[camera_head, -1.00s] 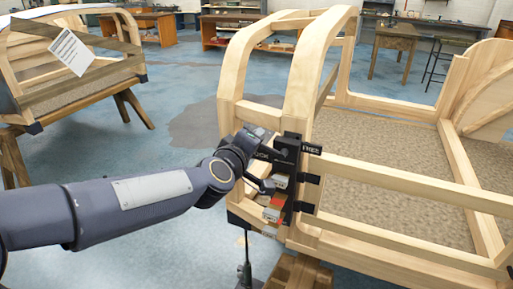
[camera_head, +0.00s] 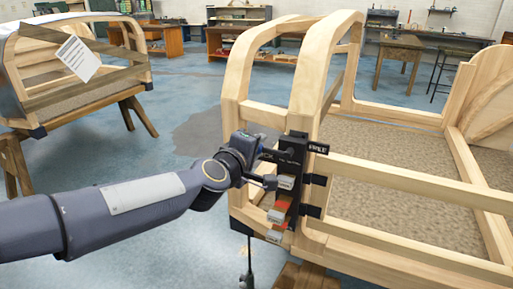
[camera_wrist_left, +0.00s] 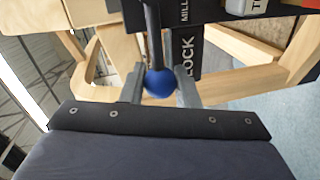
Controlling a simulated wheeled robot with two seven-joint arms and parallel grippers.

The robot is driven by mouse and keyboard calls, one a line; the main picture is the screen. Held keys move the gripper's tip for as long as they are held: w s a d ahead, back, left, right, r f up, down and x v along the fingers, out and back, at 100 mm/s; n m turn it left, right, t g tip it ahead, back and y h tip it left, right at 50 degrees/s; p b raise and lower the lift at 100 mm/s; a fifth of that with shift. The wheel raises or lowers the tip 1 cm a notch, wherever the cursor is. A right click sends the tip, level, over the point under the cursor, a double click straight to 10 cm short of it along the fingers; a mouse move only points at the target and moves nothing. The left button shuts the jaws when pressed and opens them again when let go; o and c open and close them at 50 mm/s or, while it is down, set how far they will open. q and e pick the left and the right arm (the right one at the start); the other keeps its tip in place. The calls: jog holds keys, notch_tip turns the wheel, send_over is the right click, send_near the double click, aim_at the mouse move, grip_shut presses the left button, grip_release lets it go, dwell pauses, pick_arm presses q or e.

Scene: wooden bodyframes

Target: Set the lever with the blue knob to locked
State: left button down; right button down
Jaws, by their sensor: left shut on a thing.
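The lever's blue knob (camera_wrist_left: 160,82) shows in the left wrist view, between the fingers of my left gripper (camera_wrist_left: 158,90), which is shut on it. Its dark rod (camera_wrist_left: 154,30) runs up from the knob. The LOCK plate (camera_wrist_left: 187,50) is just right of the knob in that view. In the head view my left gripper (camera_head: 266,168) is at the left side of the black lever panel (camera_head: 290,160) on the wooden frame post. The FREE plate (camera_head: 318,147) sticks out on the panel's right. The gripper hides the LOCK plate and most of the lever there.
Other levers with white and red tags (camera_head: 281,208) sit below on the same panel, close under my gripper. The wooden bodyframe (camera_head: 305,80) surrounds the panel. Another bodyframe on trestles (camera_head: 75,70) stands at left, with open blue floor (camera_head: 175,155) between.

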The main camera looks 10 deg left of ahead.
pick_arm(q)
jog(key=c, duration=1.1)
grip_release()
jog(key=shift+f, duration=0.15)
jog(key=shift+c, duration=0.2)
jog(key=shift+s+r, duration=0.2)
jog(key=shift+s, duration=0.05)
jog(key=p+v, duration=0.2)
jog(key=v, duration=0.5)
jog(key=shift+s+a+f, duration=0.1)
jog(key=shift+s, duration=0.05)
